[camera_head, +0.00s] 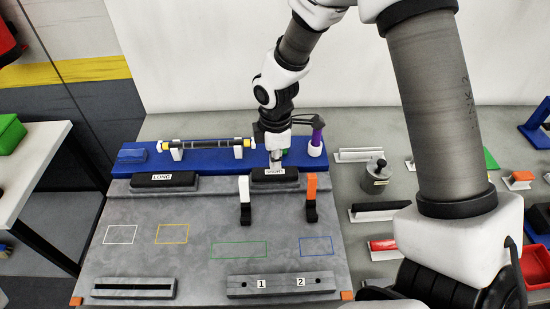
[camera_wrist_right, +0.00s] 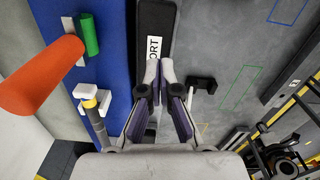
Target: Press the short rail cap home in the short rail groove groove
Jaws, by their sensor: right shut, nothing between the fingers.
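The black short rail piece (camera_head: 275,175), labelled SHORT, lies along the front of the blue strip in the head view. It also shows in the right wrist view (camera_wrist_right: 154,20), where part of its label reads ORT. I cannot tell cap from groove here, nor how deep the cap sits. My right gripper (camera_head: 277,165) points down at the label end to end of this piece, with its fingertips at or just above its top. In the right wrist view its fingers (camera_wrist_right: 160,72) are together and empty, covering part of the piece. My left gripper is not in view.
A black piece labelled LONG (camera_head: 165,180) lies to the left. The grey board's middle, with coloured outlines, is clear.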

